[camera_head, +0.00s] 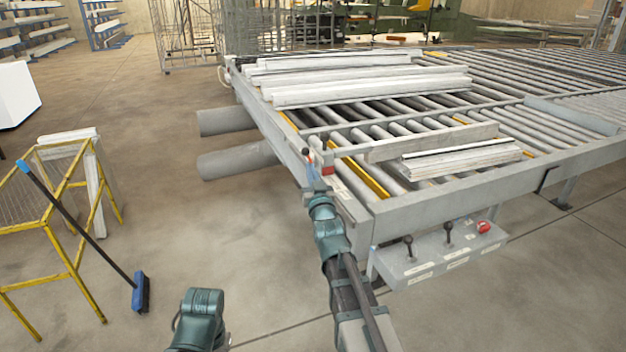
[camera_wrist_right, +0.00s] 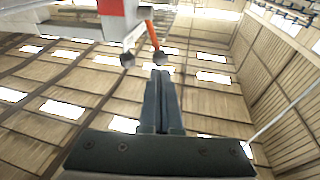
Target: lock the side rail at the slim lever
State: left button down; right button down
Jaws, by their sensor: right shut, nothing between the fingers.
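A slim orange lever (camera_wrist_right: 151,34) with a dark ball knob shows at the top of the right wrist view. It is small in the head view (camera_head: 309,160), at the near left corner of the roller table. Beside it are a red block (camera_head: 327,170) and a second dark knob (camera_wrist_right: 127,60). My right gripper (camera_wrist_right: 161,76) is shut and empty, its fingertips just short of the orange lever's knob; I see no contact. In the head view the right gripper (camera_head: 314,186) reaches up to this corner. Only a link of my left arm shows; its gripper is out of view.
The roller table (camera_head: 445,195) carries pale profiles (camera_head: 370,85). A front panel (camera_head: 430,260) holds two dark-knobbed levers and a red button (camera_head: 484,227). A yellow frame (camera_head: 62,250) and a blue broom (camera_head: 140,292) stand left. Floor between is clear.

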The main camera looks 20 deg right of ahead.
aim_at(306, 154)
jog(key=x, duration=0.4)
jog(key=shift+w+d+p, duration=0.1)
jog(key=shift+w+p, duration=0.2)
jog(key=shift+w, duration=0.05)
pick_arm(q)
jog(key=shift+w+r, duration=0.4)
jog(key=shift+r, duration=0.05)
jog(key=shift+r, duration=0.1)
pick_arm(e)
jog(key=shift+r, duration=0.1)
